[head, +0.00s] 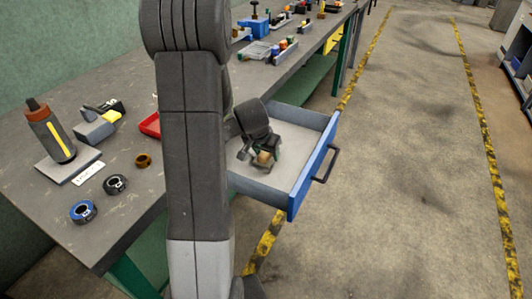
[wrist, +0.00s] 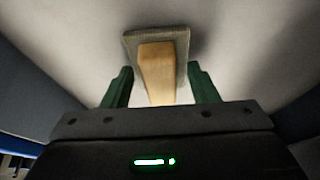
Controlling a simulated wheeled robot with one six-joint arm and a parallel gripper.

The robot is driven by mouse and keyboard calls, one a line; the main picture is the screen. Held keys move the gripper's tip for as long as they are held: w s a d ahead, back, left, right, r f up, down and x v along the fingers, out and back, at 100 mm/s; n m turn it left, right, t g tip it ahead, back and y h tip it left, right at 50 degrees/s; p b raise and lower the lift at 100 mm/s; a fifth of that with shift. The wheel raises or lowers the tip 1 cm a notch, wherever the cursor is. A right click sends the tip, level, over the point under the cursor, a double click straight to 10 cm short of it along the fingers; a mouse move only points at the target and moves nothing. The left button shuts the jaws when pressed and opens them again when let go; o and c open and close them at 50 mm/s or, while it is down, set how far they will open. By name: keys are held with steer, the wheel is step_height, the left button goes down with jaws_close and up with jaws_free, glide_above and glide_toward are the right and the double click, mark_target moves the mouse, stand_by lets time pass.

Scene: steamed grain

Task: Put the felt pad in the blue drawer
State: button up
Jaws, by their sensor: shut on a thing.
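The felt pad is a grey slab with a tan wooden block as its grip. In the wrist view the slab (wrist: 184,42) lies beyond the block (wrist: 157,72), between my green fingers. My gripper (wrist: 160,85) is shut on the felt pad. In the head view my gripper (head: 262,155) is inside the outline of the open blue drawer (head: 312,170), with the tan block of the pad (head: 264,157) showing at its tips. The drawer has a pale floor, grey walls and a blue front with a dark handle. I cannot tell whether the pad touches the drawer floor.
My arm hides part of the workbench (head: 130,195) and the drawer's left side. On the bench are a bottle-like tool (head: 50,132), black and blue rings (head: 83,211), a brass ring (head: 143,160) and a red tray (head: 150,125). The floor right of the drawer is clear.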

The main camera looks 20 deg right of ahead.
steer(key=shift+f, duration=0.15)
steer(key=o, duration=1.3)
steer(key=shift+r, duration=0.5)
steer(key=p+v, duration=0.1)
steer(key=v, duration=1)
steer(key=shift+a+r+p, duration=0.2)
steer(key=shift+p, duration=0.1)
steer(key=shift+s, duration=0.1)
